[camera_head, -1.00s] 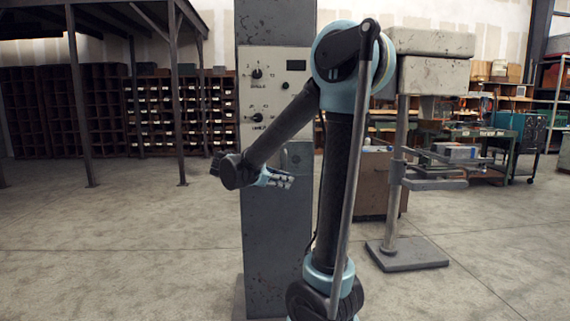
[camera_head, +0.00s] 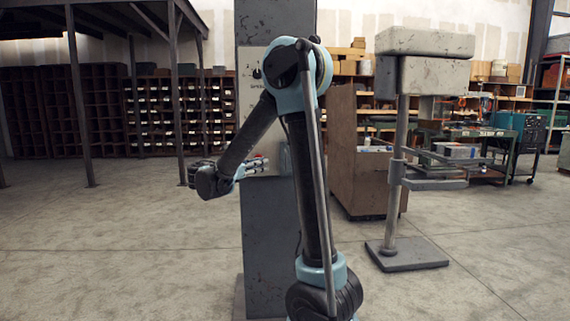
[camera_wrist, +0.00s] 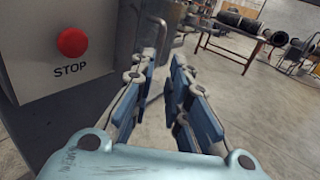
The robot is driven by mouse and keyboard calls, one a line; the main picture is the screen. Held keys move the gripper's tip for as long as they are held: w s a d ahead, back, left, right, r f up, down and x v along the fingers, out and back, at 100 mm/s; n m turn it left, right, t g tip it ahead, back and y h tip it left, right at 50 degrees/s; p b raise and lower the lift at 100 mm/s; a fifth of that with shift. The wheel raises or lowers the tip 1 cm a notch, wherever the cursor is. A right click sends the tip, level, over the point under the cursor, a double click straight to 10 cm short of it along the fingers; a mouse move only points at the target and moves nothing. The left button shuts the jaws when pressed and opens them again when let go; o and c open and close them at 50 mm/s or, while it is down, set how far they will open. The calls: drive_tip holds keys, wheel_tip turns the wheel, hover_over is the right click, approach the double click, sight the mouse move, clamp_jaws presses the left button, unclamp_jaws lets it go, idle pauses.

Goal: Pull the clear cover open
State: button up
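A red STOP button (camera_wrist: 72,42) on a light grey panel (camera_wrist: 45,72) shows uncovered at the left of the wrist view. A pale grey-green, see-through-looking piece, which seems to be the clear cover (camera_head: 285,158), stands at the right side of the column in the head view, partly behind my arm. In the wrist view, greyish material (camera_wrist: 150,28) beyond my left finger may be its edge; I cannot tell. My gripper (camera_wrist: 164,62) is beside the panel, right of the button, with a gap between its fingers and nothing seen held. It also shows before the column in the head view (camera_head: 262,164).
The grey column (camera_head: 270,240) stands directly ahead. A brown cabinet (camera_head: 345,170) and a pedestal machine (camera_head: 425,80) stand to the right. Steel posts (camera_head: 80,110) and shelving (camera_head: 105,110) are at the left. The floor (camera_head: 120,240) at left is open.

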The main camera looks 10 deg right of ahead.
drive_tip(key=x, duration=1.3)
drive_tip(key=shift+d, duration=0.1)
drive_tip(key=shift+c, duration=0.5)
clamp_jaws()
